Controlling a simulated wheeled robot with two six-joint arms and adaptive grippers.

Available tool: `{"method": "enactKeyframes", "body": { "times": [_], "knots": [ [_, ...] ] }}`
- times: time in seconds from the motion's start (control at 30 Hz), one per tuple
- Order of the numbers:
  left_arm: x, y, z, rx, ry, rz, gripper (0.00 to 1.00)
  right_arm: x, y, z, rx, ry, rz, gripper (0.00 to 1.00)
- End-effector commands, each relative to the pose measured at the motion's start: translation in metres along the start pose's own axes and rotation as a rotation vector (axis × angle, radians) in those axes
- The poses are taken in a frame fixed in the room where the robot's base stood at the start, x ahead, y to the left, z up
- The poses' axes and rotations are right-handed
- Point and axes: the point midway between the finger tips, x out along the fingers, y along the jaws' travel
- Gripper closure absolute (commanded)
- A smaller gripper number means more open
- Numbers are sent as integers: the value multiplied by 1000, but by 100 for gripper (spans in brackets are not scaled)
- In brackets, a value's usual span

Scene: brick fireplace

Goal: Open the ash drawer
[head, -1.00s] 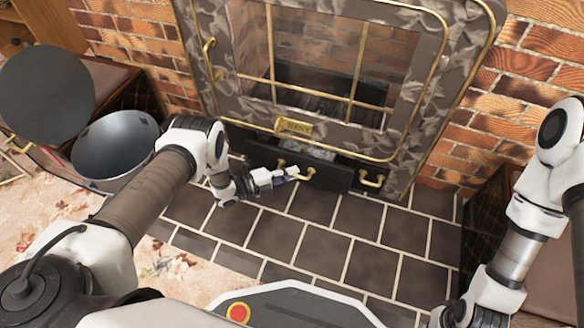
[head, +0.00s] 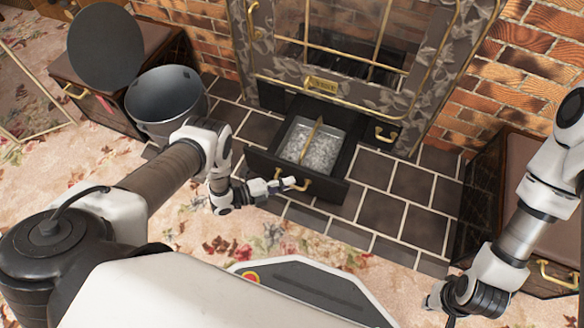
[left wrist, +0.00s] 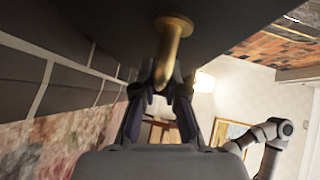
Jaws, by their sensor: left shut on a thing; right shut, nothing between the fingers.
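The ash drawer (head: 268,166) is pulled out from under the fireplace door, low above the dark tiles. A metal pan of grey ash (head: 316,153) sits in it, with a light wooden-looking strip lying across the pan. My left gripper (head: 294,183) is shut on the drawer's brass handle (head: 304,187). In the left wrist view the fingers (left wrist: 162,85) close around the brass handle (left wrist: 172,42) beneath the dark drawer front. My right gripper (head: 440,302) is at the lower right, away from the drawer, and shut with nothing in it.
A metal bucket (head: 165,100) with a raised dark round lid (head: 105,46) stands left of the drawer. Another brass handle (head: 386,134) is right of the drawer. Padded cabinets stand at left (head: 62,75) and right (head: 535,165). The tiled hearth (head: 388,206) right of the drawer is clear.

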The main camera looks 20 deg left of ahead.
Motion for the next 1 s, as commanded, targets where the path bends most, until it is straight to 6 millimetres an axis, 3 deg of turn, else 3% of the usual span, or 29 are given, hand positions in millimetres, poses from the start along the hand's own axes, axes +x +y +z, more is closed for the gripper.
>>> {"method": "enactKeyframes", "body": {
  "times": [0.2, 0.6, 0.63, 0.7, 1.0],
  "knots": [
    [-12, 3, -12, -1, 1, 0, 100, -10, 0, 0, 0, 0, 0, 100],
    [-13, 4, -13, 0, 1, 0, 100, -10, 0, 0, 0, 0, 0, 100],
    [-13, 4, -13, 0, 1, 0, 82, -10, 0, 0, 0, 0, 0, 100],
    [-13, 4, -13, 0, 1, 0, 63, -10, 0, 0, 0, 0, 0, 100],
    [-14, 4, -13, 0, 0, 0, 63, -10, 0, 0, 0, 0, 0, 100]
  ]
}}
